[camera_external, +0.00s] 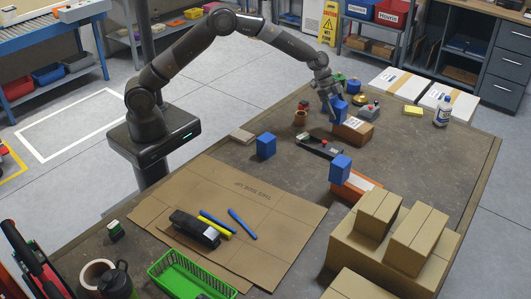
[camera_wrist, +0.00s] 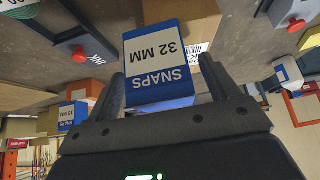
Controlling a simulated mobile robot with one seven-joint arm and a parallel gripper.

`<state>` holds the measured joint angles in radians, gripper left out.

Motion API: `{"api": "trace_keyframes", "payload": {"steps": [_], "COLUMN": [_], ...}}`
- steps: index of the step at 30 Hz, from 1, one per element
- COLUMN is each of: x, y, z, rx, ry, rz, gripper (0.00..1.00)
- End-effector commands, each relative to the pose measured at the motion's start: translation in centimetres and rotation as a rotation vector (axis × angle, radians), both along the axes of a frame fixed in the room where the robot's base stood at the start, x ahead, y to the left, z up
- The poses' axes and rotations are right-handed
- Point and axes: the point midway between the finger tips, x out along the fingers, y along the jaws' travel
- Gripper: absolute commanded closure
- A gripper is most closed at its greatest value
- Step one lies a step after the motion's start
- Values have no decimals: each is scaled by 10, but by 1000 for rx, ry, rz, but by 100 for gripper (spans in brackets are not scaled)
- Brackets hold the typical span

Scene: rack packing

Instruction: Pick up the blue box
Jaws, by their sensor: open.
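A blue box (camera_external: 340,110) stands on or against a small cardboard box (camera_external: 355,131) toward the far side of the table; I cannot tell which. In the wrist view this blue box (camera_wrist: 155,50) has a white label reading "SNAPS 32 MM". My gripper (camera_external: 331,103) is open, with one finger on each side of it; contact is not clear. A second blue box (camera_external: 266,146) stands on the table to the left. A third blue box (camera_external: 340,166) sits on an orange box (camera_external: 354,186) nearer the camera.
A brown pot (camera_external: 301,117), a red-buttoned device (camera_external: 369,111) and a glue bottle (camera_external: 443,110) stand nearby. Cardboard boxes (camera_external: 385,240) crowd the near right. A green basket (camera_external: 190,278) sits at the front. The right-hand tabletop is fairly clear.

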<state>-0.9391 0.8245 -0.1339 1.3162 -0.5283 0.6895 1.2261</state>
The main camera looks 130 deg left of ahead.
Motion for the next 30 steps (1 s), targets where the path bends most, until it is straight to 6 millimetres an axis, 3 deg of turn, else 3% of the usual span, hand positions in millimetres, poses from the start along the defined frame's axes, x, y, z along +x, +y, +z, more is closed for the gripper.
{"api": "trace_keyframes", "payload": {"steps": [3,10,30], "x": [7,7,7], "y": [0,0,0], "z": [-11,-11,-10], "rx": [0,0,0], "ry": [0,0,-1], "rz": [0,0,0], "gripper": [20,22,76]}}
